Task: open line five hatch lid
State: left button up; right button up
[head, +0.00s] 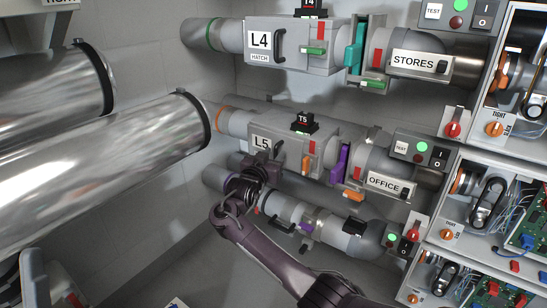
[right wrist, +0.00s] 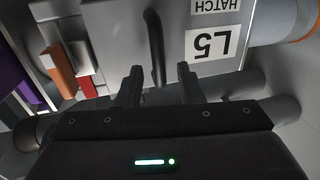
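The line five hatch box (head: 300,150) is a grey housing labelled L5 on the pipe below line L4, and its lid looks shut. Its label also shows upside down in the right wrist view (right wrist: 213,43). The dark bar handle (right wrist: 155,48) stands out from the lid. My right gripper (head: 258,165) is just in front of the lid, partly hiding it. In the right wrist view its two fingers (right wrist: 160,80) are apart, and the lower end of the handle appears between them. I cannot tell whether they touch it. My left gripper is not in view.
Beside the hatch are a red tab (right wrist: 87,83), an orange tab (right wrist: 60,72) and a purple plate (head: 339,164). The L4 hatch (head: 300,45) is above and another pipe (head: 290,209) below. Large metal pipes (head: 100,160) fill the left, control boxes (head: 490,195) the right.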

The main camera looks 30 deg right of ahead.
jog(key=shift+w+d, duration=0.15)
jog(key=shift+d, duration=0.1)
grip_shut()
dwell(0.3)
